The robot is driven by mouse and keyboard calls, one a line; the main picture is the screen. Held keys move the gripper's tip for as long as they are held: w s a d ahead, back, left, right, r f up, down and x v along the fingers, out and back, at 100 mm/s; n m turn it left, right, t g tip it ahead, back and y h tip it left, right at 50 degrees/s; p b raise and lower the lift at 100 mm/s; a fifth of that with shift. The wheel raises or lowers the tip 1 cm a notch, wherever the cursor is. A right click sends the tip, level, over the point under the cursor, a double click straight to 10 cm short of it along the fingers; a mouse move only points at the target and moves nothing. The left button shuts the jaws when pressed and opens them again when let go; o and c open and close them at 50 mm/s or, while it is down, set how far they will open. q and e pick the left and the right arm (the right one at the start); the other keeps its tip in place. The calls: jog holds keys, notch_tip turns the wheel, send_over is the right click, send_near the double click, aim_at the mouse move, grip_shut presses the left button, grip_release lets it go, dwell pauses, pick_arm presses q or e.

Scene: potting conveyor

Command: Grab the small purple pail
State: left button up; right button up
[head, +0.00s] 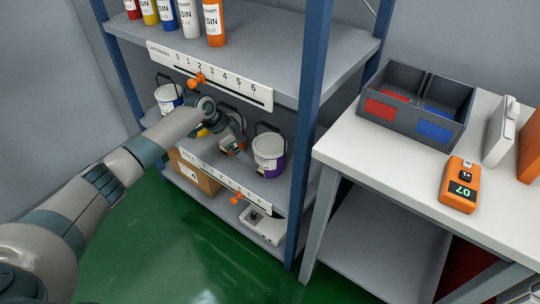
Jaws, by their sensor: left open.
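The small purple pail (269,150) is white with a purple band at its base and a dark handle raised above it. It stands upright at the right end of the middle shelf, by the blue post. My left gripper (236,148) is open, just left of the pail, with nothing seen between its fingers. I cannot tell whether a finger touches the pail. My left arm hides part of the shelf. My right gripper is out of view.
A blue-marked pail (168,97) stands at the shelf's left; other pails are partly hidden behind my arm. Bottles (214,22) stand above; a cardboard box (197,176) and a scale (262,224) sit below. A white table (400,165) with a grey divided bin (411,137) is right.

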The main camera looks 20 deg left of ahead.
aim_at(256, 147)
pick_arm(q)
jog(key=shift+w+d, duration=0.75)
jog(key=shift+d, duration=0.25)
jog(key=shift+w+d, duration=0.1)
jog(key=shift+d, duration=0.05)
jog(key=shift+w+d, duration=0.15)
jog(key=shift+d, duration=0.1)
jog(key=d, duration=0.1)
jog(key=w+d+f, duration=0.1)
jog(key=w+d, duration=0.1)
jog(key=shift+f, duration=0.25)
jog(key=shift+w+d+f, duration=0.15)
jog(key=shift+w+f, duration=0.1)
jog(key=shift+f, duration=0.35)
jog(key=shift+c, duration=0.3)
jog(key=c, duration=1.5)
jog(key=shift+w+r, duration=0.1)
jog(key=shift+r, duration=0.05)
